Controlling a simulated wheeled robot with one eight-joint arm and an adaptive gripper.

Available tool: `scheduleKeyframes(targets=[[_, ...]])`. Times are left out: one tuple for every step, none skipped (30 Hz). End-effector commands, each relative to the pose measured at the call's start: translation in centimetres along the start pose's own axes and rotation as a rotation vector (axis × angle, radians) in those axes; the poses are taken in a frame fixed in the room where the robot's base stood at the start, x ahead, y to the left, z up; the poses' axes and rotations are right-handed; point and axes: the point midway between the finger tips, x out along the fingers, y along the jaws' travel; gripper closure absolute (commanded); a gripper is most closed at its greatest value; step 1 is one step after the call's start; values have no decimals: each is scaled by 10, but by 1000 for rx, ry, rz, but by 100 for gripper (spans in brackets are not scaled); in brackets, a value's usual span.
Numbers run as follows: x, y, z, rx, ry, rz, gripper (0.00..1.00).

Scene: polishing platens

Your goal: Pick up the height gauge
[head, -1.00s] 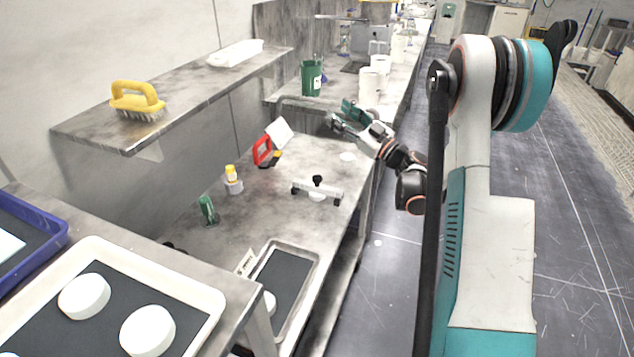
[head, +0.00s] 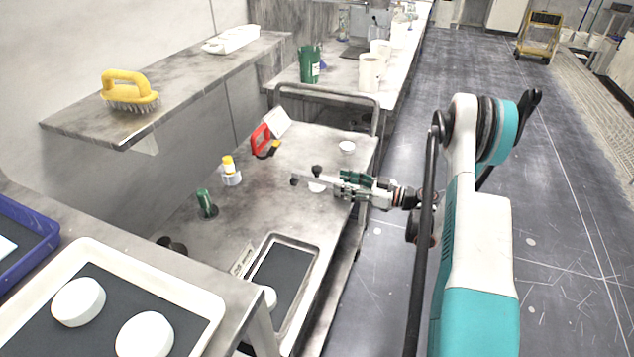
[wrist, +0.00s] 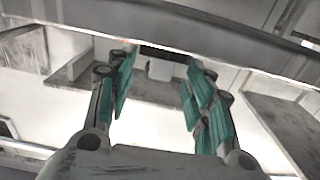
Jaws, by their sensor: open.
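The height gauge (head: 300,180) looks like a pale crossbar with a black knob on top and dark feet, standing on the grey bench. In the head view its right part is hidden behind my gripper (head: 343,182). A white disc (head: 317,187) shows under the bar. My gripper is open beside the bar's right half, with its green-padded fingers pointing left. Whether it touches the gauge, I cannot tell. In the wrist view the two fingers (wrist: 157,80) stand well apart, with nothing clearly held between them; I cannot make out the gauge there.
A red-handled item (head: 262,139), a yellow-capped bottle (head: 230,174) and a small green item (head: 205,203) stand left of the gauge. A white dish (head: 347,147) lies behind. A dark-lined tray (head: 313,262) is in front. A metal rail (head: 330,92) crosses the bench's far end.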

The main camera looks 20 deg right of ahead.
Motion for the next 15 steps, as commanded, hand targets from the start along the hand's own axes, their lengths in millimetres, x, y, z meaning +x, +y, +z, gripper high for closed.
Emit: scheduleKeyframes(targets=[[9, 0, 1, 0, 0, -2, 52], [12, 0, 1, 0, 0, -2, 52], [16, 0, 1, 0, 0, -1, 52], [18, 0, 1, -1, 0, 0, 52], [20, 0, 0, -1, 1, 0, 52], [22, 0, 0, -1, 1, 1, 52], [23, 0, 0, -1, 1, 1, 52], [24, 0, 0, -1, 1, 1, 52], [26, 0, 0, -1, 1, 1, 52], [27, 0, 0, -1, 1, 1, 52], [29, 0, 0, -1, 1, 0, 52], [33, 0, 0, -1, 1, 0, 52], [36, 0, 0, -1, 1, -1, 52], [40, 0, 0, -1, 1, -1, 52], [46, 0, 0, -1, 1, -1, 52]])
